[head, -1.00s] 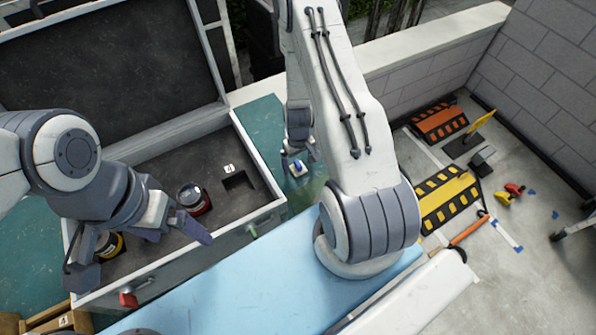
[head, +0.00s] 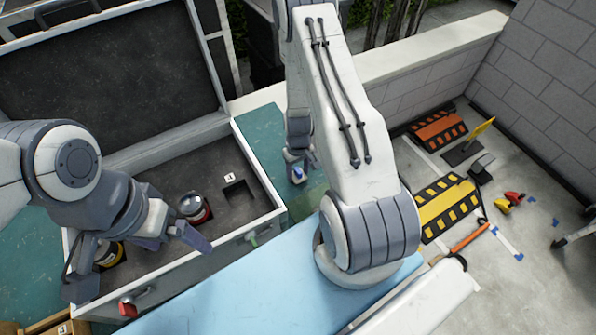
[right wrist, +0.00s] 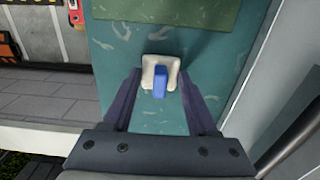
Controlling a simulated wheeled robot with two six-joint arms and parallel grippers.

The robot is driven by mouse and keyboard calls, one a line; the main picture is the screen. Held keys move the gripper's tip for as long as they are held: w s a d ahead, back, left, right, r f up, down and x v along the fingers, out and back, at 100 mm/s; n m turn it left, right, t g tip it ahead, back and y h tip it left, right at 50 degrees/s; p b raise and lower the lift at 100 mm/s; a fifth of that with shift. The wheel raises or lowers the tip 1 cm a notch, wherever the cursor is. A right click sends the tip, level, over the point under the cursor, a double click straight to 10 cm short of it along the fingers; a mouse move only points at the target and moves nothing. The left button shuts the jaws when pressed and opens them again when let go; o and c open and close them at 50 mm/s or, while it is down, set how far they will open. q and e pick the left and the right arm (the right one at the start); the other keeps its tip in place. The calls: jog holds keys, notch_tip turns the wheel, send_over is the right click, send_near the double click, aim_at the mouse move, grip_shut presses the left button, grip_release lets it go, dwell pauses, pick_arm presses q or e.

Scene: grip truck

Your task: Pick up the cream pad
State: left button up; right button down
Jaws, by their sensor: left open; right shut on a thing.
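The cream pad (right wrist: 149,76) is a small pale square with a blue block standing on it. It is on or just above the teal surface; I cannot tell which. In the right wrist view my right gripper (right wrist: 160,78) has its fingertips at the pad's two sides and is shut on it. In the head view the pad (head: 298,178) is small and partly hidden below my right gripper (head: 301,165). My left gripper (head: 138,262) is open above the grey case, with no thing visible between its fingers.
The open grey case (head: 240,140) holds a red-banded can (head: 193,210) and a yellow-banded can (head: 108,254), partly behind my left gripper. A light blue mat (head: 240,290) lies in front. Striped ramps (head: 447,207) stand on the floor at right.

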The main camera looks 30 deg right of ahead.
jog(key=r+p, duration=0.1)
jog(key=r, duration=0.1)
jog(key=r+p, duration=0.1)
jog(key=shift+s+d+r, duration=0.2)
jog(key=shift+d+r, duration=0.15)
jog(key=shift+d, duration=0.05)
jog(key=s+d+r+b, duration=0.3)
jog(key=s+d+r, duration=0.3)
jog(key=s+d, duration=0.1)
jog(key=shift+d+r, duration=0.15)
jog(key=shift+d, duration=0.4)
jog(key=shift+s, duration=0.1)
